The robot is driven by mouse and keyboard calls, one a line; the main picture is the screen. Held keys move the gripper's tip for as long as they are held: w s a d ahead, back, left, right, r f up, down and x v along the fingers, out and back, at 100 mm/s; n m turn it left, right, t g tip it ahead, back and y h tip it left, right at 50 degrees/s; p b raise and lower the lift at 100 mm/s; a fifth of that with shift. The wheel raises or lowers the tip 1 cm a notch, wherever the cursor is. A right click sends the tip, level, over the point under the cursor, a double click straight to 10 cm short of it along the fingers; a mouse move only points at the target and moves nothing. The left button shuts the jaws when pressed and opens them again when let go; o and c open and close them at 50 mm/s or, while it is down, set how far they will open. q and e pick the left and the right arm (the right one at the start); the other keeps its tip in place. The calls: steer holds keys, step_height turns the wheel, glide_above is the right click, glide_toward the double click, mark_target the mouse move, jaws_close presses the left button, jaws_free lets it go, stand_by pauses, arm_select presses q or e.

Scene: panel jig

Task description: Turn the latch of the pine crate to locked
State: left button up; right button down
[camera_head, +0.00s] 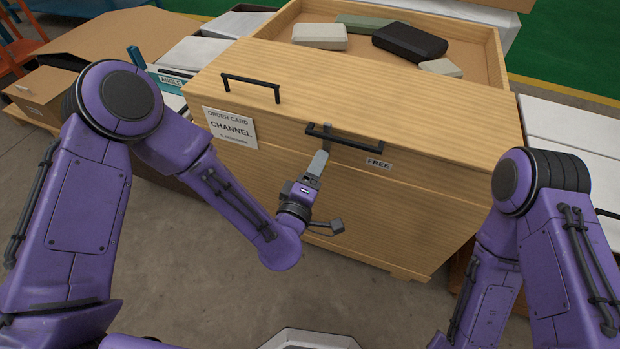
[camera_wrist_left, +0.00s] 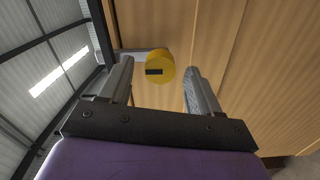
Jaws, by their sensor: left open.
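The pine crate (camera_head: 400,190) is a large light-wood box with black bar handles, standing in front of me. A small label reading FREE (camera_head: 378,164) is on it beside the near handle. In the left wrist view a round yellow knob (camera_wrist_left: 160,62) with a dark slot, apparently the latch, sits against the wood (camera_wrist_left: 220,40). In the head view the knob is hidden behind my left gripper (camera_head: 319,160). That gripper is open, with its fingers to either side of the knob; I cannot tell whether they touch it. My right gripper is out of view.
An order card reading CHANNEL (camera_head: 231,128) is on the crate's left front. An open wooden tray (camera_head: 470,50) behind holds several grey, green and black blocks. A cardboard box (camera_head: 45,92) stands at the left. Bare floor (camera_head: 190,270) lies before the crate.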

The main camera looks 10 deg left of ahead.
arm_select(q)
steer(key=b+v, duration=0.1)
steer(key=v, duration=0.8)
steer(key=shift+s+a, duration=0.15)
steer(key=shift+s, duration=0.05)
steer(key=s+a+f+m+g+y, duration=0.1)
steer(key=s+a+f+m+g, duration=0.3)
steer(key=f, duration=0.5)
steer(key=s+a+f+m+g+y, duration=0.25)
steer(key=a+f+g, duration=0.2)
steer(key=f, duration=0.35)
steer(key=s+a+f+g+y, duration=0.4)
steer(key=s+a+f+g, duration=0.3)
steer(key=s+a, duration=0.55)
step_height(320, 180, up, 17)
steer(key=a+t+p, duration=0.1)
steer(key=a+p, duration=0.1)
steer(key=p, duration=1.6)
steer(key=shift+s+f, duration=0.2)
steer(key=shift+s, duration=0.15)
